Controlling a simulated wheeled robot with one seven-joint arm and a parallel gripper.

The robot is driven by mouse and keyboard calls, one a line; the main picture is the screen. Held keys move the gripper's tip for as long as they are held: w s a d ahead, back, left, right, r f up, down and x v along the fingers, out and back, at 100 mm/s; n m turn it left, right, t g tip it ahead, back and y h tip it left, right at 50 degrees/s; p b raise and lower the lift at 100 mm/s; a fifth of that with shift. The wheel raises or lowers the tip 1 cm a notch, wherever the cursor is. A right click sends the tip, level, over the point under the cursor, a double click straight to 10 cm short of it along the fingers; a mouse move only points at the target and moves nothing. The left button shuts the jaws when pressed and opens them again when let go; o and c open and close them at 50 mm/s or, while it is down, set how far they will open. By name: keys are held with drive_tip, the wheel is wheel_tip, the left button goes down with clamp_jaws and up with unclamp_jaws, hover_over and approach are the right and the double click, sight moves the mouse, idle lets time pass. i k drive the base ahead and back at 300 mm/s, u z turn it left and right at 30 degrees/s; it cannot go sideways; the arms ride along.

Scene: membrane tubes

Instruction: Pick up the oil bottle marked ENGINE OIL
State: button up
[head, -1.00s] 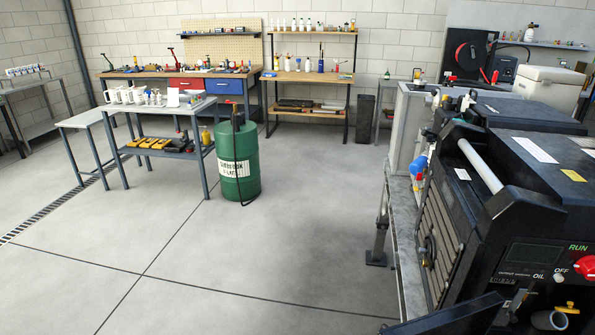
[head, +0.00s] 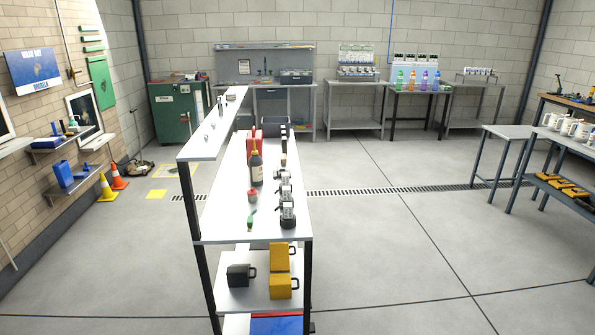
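A dark bottle with a pale label and a yellowish spout (head: 256,168) stands upright on the long white-topped bench (head: 222,218) in the middle of the head view. The writing on its label is too small to read, so I cannot tell whether it says ENGINE OIL. A red can (head: 246,147) stands just behind it, partly hidden. A small red item (head: 252,195) lies in front of it. My gripper is not in view.
Several metal parts (head: 287,200) line the bench's right side, with a green item (head: 251,219) near its front. A raised narrow shelf (head: 213,140) runs along its left. Yellow containers (head: 280,257) sit below. Cones (head: 107,187) stand left. Floor right of the bench is clear.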

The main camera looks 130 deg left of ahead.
sight(255, 161)
drive_tip(key=z, duration=0.25)
drive_tip(key=i, duration=0.85)
drive_tip(key=u, duration=5.15)
drive_tip(key=i, duration=0.75)
drive_tip(key=u, duration=0.9)
drive_tip(key=i, duration=1.85)
drive_tip(key=u, duration=0.3)
drive_tip(key=i, duration=1.65)
drive_tip(key=z, duration=0.55)
